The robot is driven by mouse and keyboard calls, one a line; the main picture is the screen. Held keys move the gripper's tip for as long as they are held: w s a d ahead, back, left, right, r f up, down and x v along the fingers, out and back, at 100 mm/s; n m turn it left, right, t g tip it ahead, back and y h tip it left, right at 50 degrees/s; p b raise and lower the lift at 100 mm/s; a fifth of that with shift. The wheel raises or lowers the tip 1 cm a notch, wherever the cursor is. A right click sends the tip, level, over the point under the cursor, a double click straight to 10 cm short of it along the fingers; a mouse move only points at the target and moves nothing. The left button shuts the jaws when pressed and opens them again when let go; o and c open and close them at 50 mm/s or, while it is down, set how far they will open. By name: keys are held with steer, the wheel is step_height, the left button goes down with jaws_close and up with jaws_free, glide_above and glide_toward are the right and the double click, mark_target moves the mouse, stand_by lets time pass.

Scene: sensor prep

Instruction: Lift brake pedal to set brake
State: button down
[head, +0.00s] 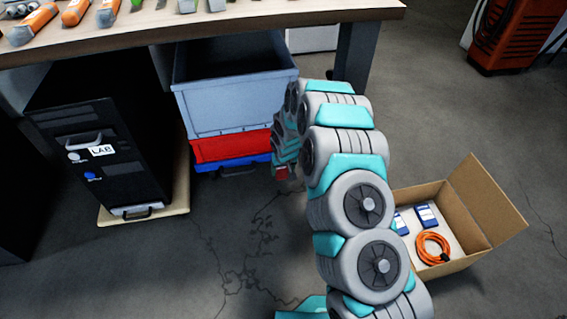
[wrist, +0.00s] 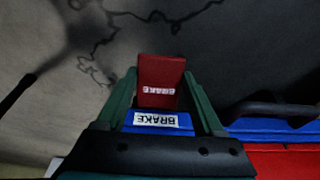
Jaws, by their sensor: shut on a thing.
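The brake pedal (wrist: 160,75) is a red block with white BRAKE lettering. It sits between the two green fingers of my gripper (wrist: 160,88), which is shut on it. Behind it is a blue part (wrist: 150,131) with a white BRAKE label, upside down in the wrist view. In the head view a small red piece of the pedal (head: 281,173) shows at the end of my arm, low beside the blue base (head: 232,166) under the stacked bins. My fingers are mostly hidden there by my arm.
A grey bin (head: 233,105) stands on a red crate (head: 215,150) over the blue base. A black LAB computer case (head: 95,135) stands to the left on a light board. An open cardboard box (head: 480,215) is to the right. Cracked floor in front is clear.

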steer(key=shift+r+g+p, duration=0.25)
steer(key=shift+g+p, duration=0.05)
steer(key=shift+p, duration=0.1)
steer(key=shift+w+d+g+h+b, duration=0.1)
steer(key=shift+g+h+b, duration=0.2)
steer(key=shift+g+b, duration=0.2)
steer(key=shift+r+g, duration=0.4)
steer(key=shift+g, duration=0.3)
jaws_free()
steer(key=shift+r, duration=0.1)
steer(key=shift+r, duration=0.1)
